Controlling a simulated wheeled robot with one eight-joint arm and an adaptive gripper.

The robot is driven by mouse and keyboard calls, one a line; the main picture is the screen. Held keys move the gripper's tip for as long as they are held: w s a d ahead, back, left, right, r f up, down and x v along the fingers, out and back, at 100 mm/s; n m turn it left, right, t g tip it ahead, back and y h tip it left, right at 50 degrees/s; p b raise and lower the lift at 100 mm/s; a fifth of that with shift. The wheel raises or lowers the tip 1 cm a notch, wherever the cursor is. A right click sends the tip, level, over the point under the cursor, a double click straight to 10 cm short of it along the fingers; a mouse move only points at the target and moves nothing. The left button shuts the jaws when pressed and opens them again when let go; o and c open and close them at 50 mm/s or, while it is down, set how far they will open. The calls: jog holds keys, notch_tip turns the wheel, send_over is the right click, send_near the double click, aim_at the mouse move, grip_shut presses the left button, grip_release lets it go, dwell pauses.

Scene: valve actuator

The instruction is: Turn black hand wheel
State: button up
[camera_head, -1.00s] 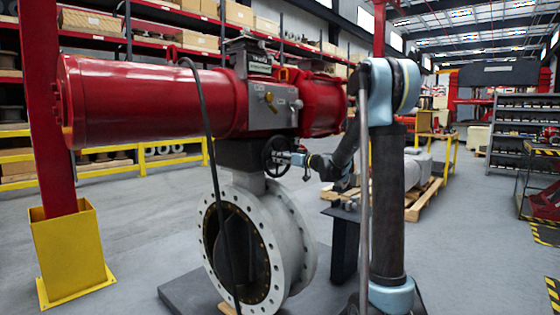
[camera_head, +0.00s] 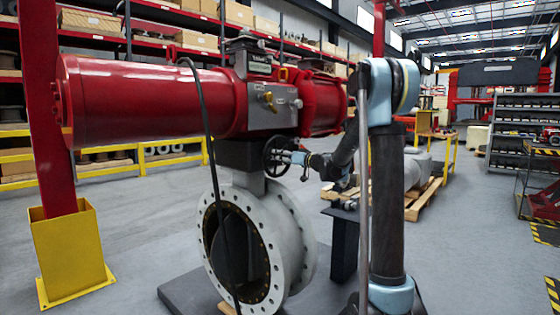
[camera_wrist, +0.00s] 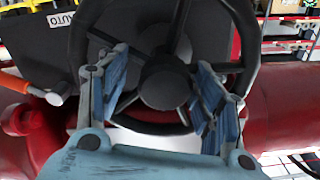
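The black hand wheel (camera_head: 277,156) is mounted under the grey gearbox of the red valve actuator (camera_head: 160,98), above the flanged valve body. In the wrist view the wheel (camera_wrist: 165,82) fills the upper middle, with its hub and spokes facing the camera. My gripper (camera_head: 292,157) reaches the wheel from the right. In the wrist view my gripper (camera_wrist: 163,92) has its two blue-padded fingers spread apart, one on each side of the hub, in front of or among the spokes. Whether the fingers touch the wheel cannot be told.
A black cable (camera_head: 205,130) hangs in front of the actuator. A red post in a yellow base (camera_head: 68,258) stands at left. An orange-handled lever (camera_wrist: 22,86) lies left of the wheel in the wrist view. Open floor lies at right.

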jog(key=v, duration=1.2)
jog(key=shift+f, duration=0.1)
